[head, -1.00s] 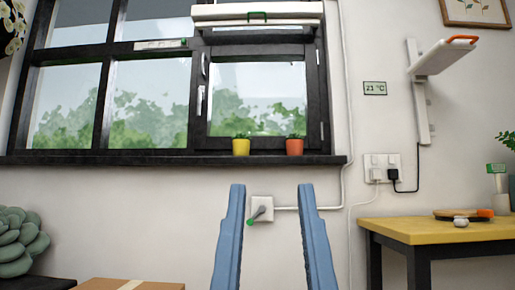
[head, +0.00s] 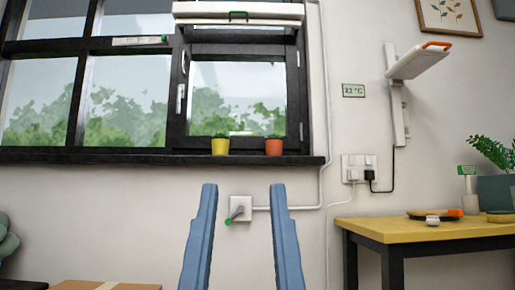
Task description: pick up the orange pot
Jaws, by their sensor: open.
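The orange pot (head: 274,147) stands upright on the dark window sill, with a little green showing at its top. A yellow pot (head: 220,146) stands to its left, apart from it. My gripper (head: 238,190) shows as two blue fingers spread wide at the bottom middle. It is open, with nothing held between the fingers. It is lower in the picture than the sill and the orange pot, and touches neither.
The dark window sill (head: 120,155) runs along the wall. A wall switch with a lever (head: 239,209) shows between my fingers. A yellow-topped table (head: 425,229) stands at the right, and a cardboard box (head: 75,286) lies at the lower left. A white folding shelf (head: 418,62) juts from the wall.

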